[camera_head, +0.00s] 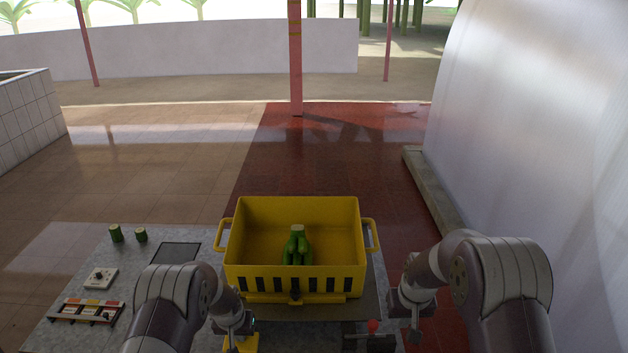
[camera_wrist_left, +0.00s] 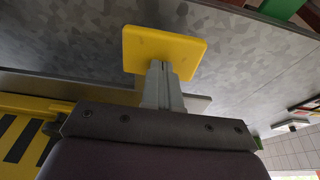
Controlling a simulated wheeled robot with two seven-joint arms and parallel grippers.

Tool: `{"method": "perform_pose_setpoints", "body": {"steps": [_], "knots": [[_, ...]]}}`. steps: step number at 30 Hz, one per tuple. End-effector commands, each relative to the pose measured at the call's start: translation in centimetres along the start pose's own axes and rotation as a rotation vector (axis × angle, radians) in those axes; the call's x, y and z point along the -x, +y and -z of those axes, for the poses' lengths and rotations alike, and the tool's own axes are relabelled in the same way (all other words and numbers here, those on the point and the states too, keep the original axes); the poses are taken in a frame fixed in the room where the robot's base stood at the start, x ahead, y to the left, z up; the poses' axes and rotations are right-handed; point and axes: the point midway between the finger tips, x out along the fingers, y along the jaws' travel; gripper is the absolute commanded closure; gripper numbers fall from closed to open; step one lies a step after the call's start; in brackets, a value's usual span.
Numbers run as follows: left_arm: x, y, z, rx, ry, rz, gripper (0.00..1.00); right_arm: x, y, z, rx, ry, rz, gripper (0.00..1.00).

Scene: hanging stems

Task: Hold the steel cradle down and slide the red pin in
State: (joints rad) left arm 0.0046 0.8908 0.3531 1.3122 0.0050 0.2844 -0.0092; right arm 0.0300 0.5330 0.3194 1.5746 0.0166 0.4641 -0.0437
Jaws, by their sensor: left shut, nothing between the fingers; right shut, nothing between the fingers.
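A red knob (camera_head: 373,326), which looks like the head of the red pin, stands at the front edge of the table. A dark grey metal block (camera_head: 380,343) sits just below it and may be the steel cradle; the picture's lower edge is close and the detail is small. My left gripper (camera_head: 240,338) is shut and empty, above or against a yellow plate (camera_head: 244,345). In the left wrist view its closed fingers (camera_wrist_left: 158,72) point at the yellow plate (camera_wrist_left: 180,48); contact is unclear. My right gripper (camera_head: 415,336) is shut and empty, right of the red knob.
A yellow crate (camera_head: 298,205) holding green fruit (camera_head: 298,250) stands mid-table, beyond both grippers. On the left of the grey table (camera_head: 150,250) are green stem pieces (camera_head: 116,233), a white dial box (camera_head: 100,277) and a coloured rack (camera_head: 86,310). A pale wall rises at right.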

Motion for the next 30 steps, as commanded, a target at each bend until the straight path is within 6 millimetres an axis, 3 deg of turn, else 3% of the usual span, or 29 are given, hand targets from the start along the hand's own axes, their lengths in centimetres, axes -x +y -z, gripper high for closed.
{"method": "perform_pose_setpoints", "body": {"steps": [11,30], "knots": [[0.3,0.0,0.0,0.000,-0.002,0.000,1.00,0.0,0.0,-0.1,0.000,-0.001,0.000,1.00],[5.4,0.0,1.7,0.000,0.001,0.000,1.00,0.1,0.0,-0.1,0.000,-0.001,0.000,1.00]]}}
